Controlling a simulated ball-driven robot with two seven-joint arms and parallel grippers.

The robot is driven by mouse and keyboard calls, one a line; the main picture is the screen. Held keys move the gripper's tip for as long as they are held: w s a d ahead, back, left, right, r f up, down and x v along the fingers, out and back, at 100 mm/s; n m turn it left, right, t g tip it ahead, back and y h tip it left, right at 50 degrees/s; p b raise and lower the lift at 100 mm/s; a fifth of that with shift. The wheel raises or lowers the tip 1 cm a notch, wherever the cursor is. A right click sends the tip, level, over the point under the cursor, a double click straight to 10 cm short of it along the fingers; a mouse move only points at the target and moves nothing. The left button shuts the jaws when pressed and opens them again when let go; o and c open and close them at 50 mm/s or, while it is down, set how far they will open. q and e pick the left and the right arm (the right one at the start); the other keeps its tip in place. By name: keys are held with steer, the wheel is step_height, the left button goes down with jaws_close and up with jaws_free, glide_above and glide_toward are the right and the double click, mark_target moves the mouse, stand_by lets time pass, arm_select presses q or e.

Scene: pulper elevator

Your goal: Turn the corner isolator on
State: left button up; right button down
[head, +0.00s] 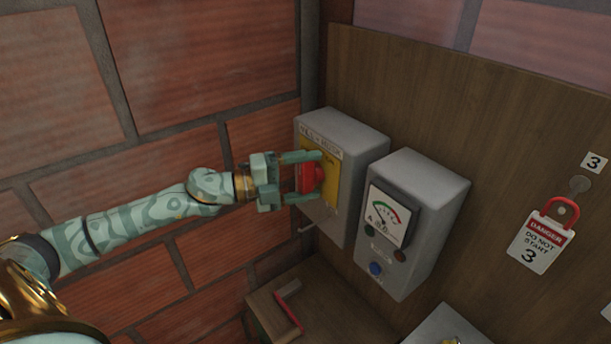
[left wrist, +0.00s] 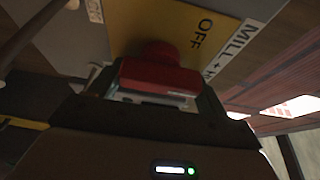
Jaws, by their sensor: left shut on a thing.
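The corner isolator (head: 358,133) is a grey box on the wooden board beside the brick corner, with a yellow plate and a red rotary handle (head: 311,179). My left gripper (head: 304,178) comes in from the left and is shut on the red handle, its fingers on either side of it. In the left wrist view the red handle (left wrist: 160,76) sits between the fingers, in front of the yellow plate (left wrist: 190,28) with the word OFF on it. The handle's exact angle is hard to read behind the fingers. My right gripper is not in view.
A grey meter box (head: 425,195) with a dial, small buttons and a blue button stands just right of the isolator. A red padlock with a DANGER tag (head: 541,242) hangs further right. A wooden surface (head: 340,305) below holds a red-edged item (head: 288,307).

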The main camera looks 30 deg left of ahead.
arm_select(q)
steer(key=o, duration=1)
